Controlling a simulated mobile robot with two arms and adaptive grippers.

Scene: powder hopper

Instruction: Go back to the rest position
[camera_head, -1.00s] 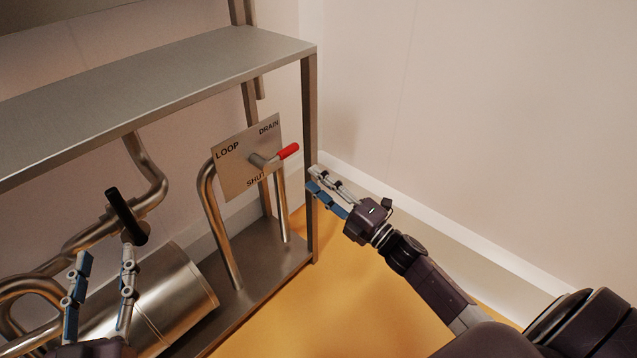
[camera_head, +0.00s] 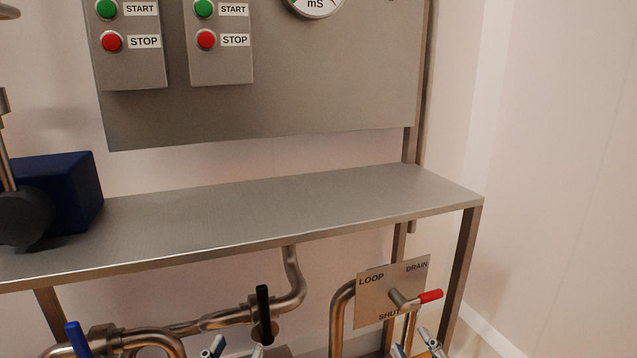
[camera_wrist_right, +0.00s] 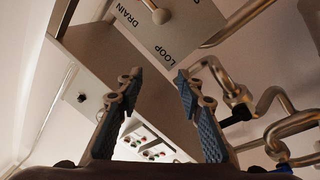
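My left gripper (camera_head: 236,350) shows only its fingertips at the bottom edge of the head view, below the black-handled valve (camera_head: 263,305). The tips are spread with nothing seen between them. My right gripper (camera_head: 415,347) is at the bottom edge, just below the selector plate (camera_head: 375,295) marked LOOP, DRAIN and SHUT. The red lever (camera_head: 430,296) on that plate points toward DRAIN. The right wrist view shows my right gripper (camera_wrist_right: 160,85) with both fingers wide apart and empty. The plate (camera_wrist_right: 170,35) appears beyond them, turned over. Both arms are otherwise out of the head view.
A steel shelf (camera_head: 250,215) spans above the pipes, with its leg (camera_head: 463,265) right of the plate. A blue motor block (camera_head: 65,190) stands on its left. A panel (camera_head: 330,90) with start and stop buttons is above. Pipes (camera_head: 292,280) lie close to my left gripper.

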